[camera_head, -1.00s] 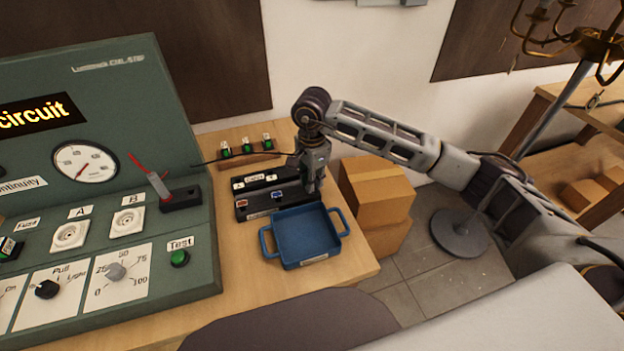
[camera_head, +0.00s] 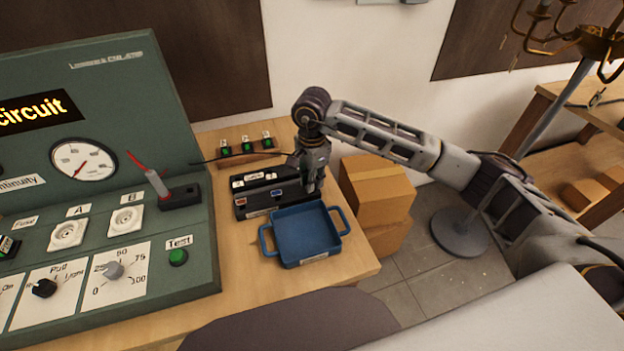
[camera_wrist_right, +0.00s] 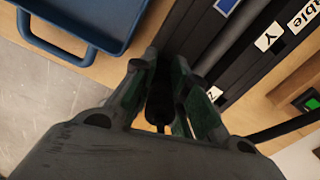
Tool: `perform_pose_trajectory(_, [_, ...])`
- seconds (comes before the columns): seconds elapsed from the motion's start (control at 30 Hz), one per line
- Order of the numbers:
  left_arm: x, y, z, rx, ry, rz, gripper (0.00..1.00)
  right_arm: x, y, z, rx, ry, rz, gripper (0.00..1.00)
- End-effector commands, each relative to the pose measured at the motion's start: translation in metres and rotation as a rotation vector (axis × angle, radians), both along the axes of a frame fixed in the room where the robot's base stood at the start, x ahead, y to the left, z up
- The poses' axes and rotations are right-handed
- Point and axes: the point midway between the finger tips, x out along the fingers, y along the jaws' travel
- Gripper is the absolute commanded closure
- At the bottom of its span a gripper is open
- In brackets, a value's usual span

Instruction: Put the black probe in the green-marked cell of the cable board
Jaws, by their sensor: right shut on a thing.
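The cable board (camera_head: 262,210) is a black block on the bench with a red mark (camera_head: 240,202) and a blue mark (camera_head: 277,194). No green mark shows; the right end of the board is behind my gripper. My right gripper (camera_head: 312,188) points down at that end. In the right wrist view its fingers (camera_wrist_right: 160,98) are shut on a dark, slim thing, apparently the black probe (camera_wrist_right: 159,105), beside the board's Z label (camera_wrist_right: 214,93). I cannot tell whether its tip is inside a cell. My left gripper is out of view.
A blue tray (camera_head: 339,232) stands just in front of the board. The green tester (camera_head: 195,265) with a red probe (camera_head: 140,164) stands at the left. Cardboard boxes (camera_head: 378,195) stand right of the bench.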

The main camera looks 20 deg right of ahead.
Motion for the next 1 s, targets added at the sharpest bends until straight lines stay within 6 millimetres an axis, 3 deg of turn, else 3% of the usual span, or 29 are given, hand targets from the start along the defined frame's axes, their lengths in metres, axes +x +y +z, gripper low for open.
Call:
perform_pose_trajectory(0.07, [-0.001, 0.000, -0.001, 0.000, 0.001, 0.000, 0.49, 0.000, 0.000, -0.001, 0.000, 0.000, 0.000, 1.00])
perform_pose_trajectory(0.1, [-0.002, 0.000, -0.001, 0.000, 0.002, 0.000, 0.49, 0.000, 0.000, -0.001, 0.000, 0.000, 0.000, 0.82])
perform_pose_trajectory(0.3, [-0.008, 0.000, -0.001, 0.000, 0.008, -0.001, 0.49, 0.000, 0.000, -0.001, 0.000, 0.000, 0.000, 0.59])
perform_pose_trajectory(0.5, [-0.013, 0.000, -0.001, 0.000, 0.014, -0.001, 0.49, 0.000, 0.000, -0.001, 0.000, 0.000, 0.000, 0.59])
perform_pose_trajectory(0.73, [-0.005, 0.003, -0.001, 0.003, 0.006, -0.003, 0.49, 0.000, 0.000, 0.003, 0.000, 0.000, 0.000, 0.59])
perform_pose_trajectory(1.0, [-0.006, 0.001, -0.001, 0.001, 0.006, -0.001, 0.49, 0.001, 0.000, 0.027, 0.000, -0.002, 0.001, 0.59])
